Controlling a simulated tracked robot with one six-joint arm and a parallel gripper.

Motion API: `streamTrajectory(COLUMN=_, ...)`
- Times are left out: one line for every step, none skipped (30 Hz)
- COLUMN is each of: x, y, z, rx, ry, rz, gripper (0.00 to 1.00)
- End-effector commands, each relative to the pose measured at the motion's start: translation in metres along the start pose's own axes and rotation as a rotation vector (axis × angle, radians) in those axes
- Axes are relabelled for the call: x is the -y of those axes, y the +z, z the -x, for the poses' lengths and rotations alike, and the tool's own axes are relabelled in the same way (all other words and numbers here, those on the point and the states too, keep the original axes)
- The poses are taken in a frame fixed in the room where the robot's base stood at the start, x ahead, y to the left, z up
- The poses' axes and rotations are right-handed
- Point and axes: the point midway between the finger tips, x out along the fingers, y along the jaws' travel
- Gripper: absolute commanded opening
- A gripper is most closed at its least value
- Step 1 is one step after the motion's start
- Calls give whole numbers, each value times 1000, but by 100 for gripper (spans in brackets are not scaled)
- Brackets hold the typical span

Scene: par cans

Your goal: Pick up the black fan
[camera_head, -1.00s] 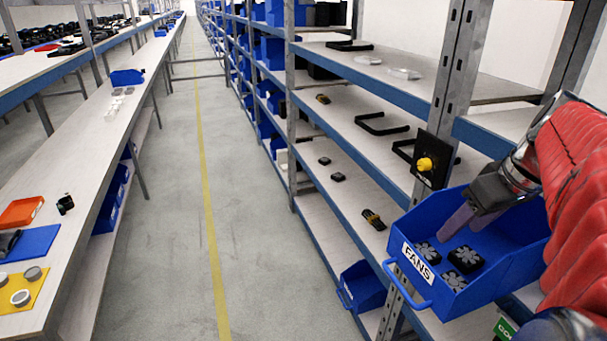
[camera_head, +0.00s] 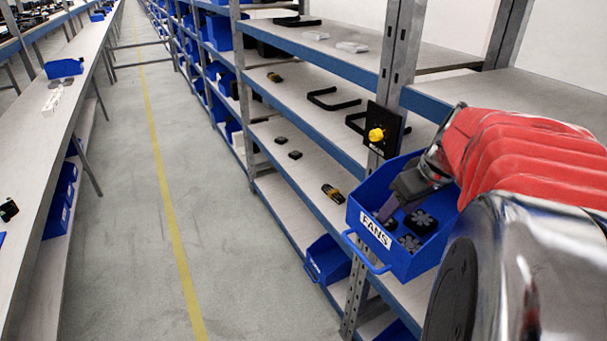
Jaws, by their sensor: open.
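Black fans lie in a blue bin (camera_head: 437,252) labelled FANS at the right. One black fan (camera_head: 420,221) is at the right inside the bin, and another fan (camera_head: 409,243) is nearer the front wall. A third dark fan (camera_head: 391,223) shows partly at the left, behind the front rim. My gripper (camera_head: 383,212) reaches down into the bin from above, its fingers at the left side over or beside the left fan. It is open, and no fan is seen between its fingers. Whether it touches a fan cannot be told.
A black panel with a yellow knob (camera_head: 376,135) is on the shelf post just behind the bin. Shelves hold black handles (camera_head: 333,99) and small dark parts. A lower blue bin (camera_head: 328,260) sits below. The aisle floor (camera_head: 110,260) is clear, with a long table (camera_head: 30,150) at left.

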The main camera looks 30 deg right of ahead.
Motion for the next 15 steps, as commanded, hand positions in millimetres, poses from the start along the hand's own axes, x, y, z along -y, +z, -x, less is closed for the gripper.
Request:
streamTrajectory(x=0, y=0, z=0, rx=0, ry=0, rz=0, gripper=56)
streamTrajectory(x=0, y=0, z=0, rx=0, ry=0, rz=0, gripper=56)
streamTrajectory(x=0, y=0, z=-1, rx=0, ry=0, rz=1, gripper=56)
streamTrajectory(x=0, y=0, z=-2, rx=0, ry=0, rz=1, gripper=56)
streamTrajectory(x=0, y=-1, z=-3, rx=0, ry=-1, rz=1, gripper=56)
streamTrajectory(x=0, y=-1, z=-6, rx=1, ry=-1, rz=1, gripper=56)
streamTrajectory(x=0, y=-1, z=-9, rx=1, ry=-2, rz=1, gripper=56)
streamTrajectory(x=0, y=-2, z=-12, rx=2, ry=-3, rz=1, gripper=56)
streamTrajectory(x=0, y=-2, z=-17, rx=2, ry=-3, rz=1, gripper=56)
streamTrajectory(x=0, y=-3, z=-21, rx=2, ry=-3, rz=2, gripper=56)
streamTrajectory(x=0, y=-4, z=-26, rx=2, ry=-4, rz=2, gripper=56)
streamTrajectory(x=-1, y=-4, z=-31, rx=2, ry=-3, rz=2, gripper=56)
streamTrajectory(x=-1, y=-4, z=-35, rx=3, ry=-3, rz=2, gripper=56)
streamTrajectory(x=-1, y=-4, z=-39, rx=3, ry=-3, rz=2, gripper=56)
streamTrajectory(x=-1, y=-4, z=-44, rx=2, ry=-2, rz=2, gripper=56)
